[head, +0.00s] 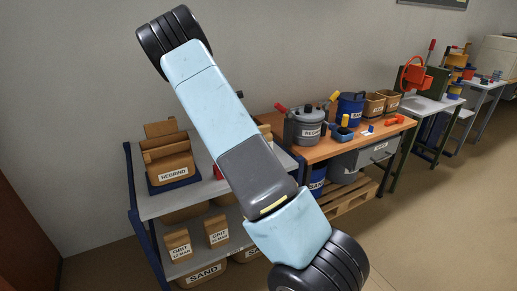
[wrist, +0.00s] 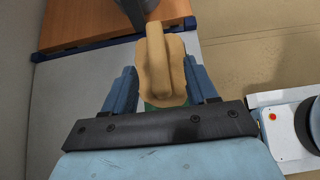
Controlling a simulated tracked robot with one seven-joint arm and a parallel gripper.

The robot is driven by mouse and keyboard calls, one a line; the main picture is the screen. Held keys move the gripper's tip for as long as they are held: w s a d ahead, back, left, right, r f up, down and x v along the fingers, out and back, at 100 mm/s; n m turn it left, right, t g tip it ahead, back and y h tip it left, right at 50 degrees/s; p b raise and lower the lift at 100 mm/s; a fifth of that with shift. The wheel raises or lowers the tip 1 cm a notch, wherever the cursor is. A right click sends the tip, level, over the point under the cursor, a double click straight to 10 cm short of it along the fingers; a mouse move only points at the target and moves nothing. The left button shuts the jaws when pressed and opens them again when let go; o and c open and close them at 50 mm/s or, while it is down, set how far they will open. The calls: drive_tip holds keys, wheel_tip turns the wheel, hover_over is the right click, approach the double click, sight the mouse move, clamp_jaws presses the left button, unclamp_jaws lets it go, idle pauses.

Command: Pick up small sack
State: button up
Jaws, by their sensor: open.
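In the wrist view a small tan sack (wrist: 174,72) with a raised folded top stands on a grey shelf (wrist: 75,85). My gripper (wrist: 160,67) is open, with one blue finger on each side of the sack. I cannot tell whether the fingers touch it. A bit of green shows under the sack's near edge. In the head view my arm hides the gripper and most of this part of the shelf. A sliver of tan (head: 265,131) beside my arm may be the same sack.
A regrind box (head: 173,174) sits in a blue tray on the upper shelf at left. Grit sacks (head: 178,245) and sand containers (head: 205,274) fill the lower levels. An orange-topped bench (head: 335,148) with a grey pot (head: 306,127) adjoins at right. Open floor lies right.

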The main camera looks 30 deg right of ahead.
drive_tip(key=shift+w+x, duration=0.1)
drive_tip(key=shift+x, duration=1.3)
drive_tip(key=shift+w+x, duration=0.15)
drive_tip(key=shift+x, duration=1.25)
drive_tip(key=shift+a+f, duration=0.1)
drive_tip(key=shift+a, duration=0.05)
clamp_jaws()
